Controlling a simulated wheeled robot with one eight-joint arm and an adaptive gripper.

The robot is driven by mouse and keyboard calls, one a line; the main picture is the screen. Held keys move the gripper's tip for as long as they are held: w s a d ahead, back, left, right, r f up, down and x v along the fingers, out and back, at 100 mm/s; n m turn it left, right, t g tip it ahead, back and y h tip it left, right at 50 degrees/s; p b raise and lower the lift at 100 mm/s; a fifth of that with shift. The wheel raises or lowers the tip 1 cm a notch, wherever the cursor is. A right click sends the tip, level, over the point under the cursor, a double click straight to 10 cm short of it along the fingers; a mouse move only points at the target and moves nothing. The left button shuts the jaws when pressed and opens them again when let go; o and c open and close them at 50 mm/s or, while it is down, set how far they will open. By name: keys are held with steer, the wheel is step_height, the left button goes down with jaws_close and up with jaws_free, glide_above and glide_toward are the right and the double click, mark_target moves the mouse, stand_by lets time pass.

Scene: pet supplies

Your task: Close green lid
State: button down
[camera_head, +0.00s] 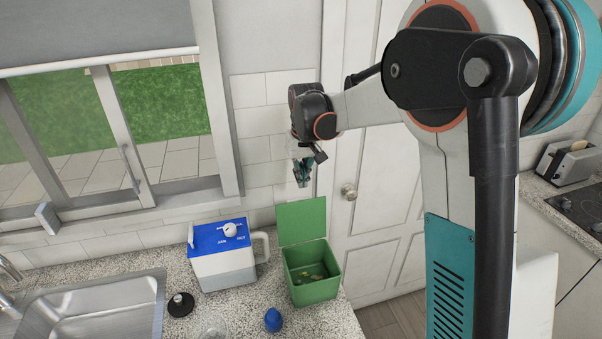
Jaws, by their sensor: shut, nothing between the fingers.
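A green box stands on the speckled counter, with its green lid (302,220) raised upright at the back. The box's front wall (316,291) faces me, and a few small pieces lie on the floor inside it. My gripper (304,183) is shut and empty. It hangs in the air above the raised lid's top edge, pointing down, apart from the lid in the picture. How far it is in depth from the lid I cannot tell.
A white and blue jug-like container (222,257) stands just left of the box. A blue object (273,320) and a black-based knob (180,304) are in front. A sink (95,310) is at the left. A white door (375,190) stands behind, right.

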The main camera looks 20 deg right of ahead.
mark_target(300, 218)
steer(key=f, duration=0.4)
steer(key=w+f, duration=0.1)
steer(key=f, duration=0.1)
steer(key=shift+f, duration=0.35)
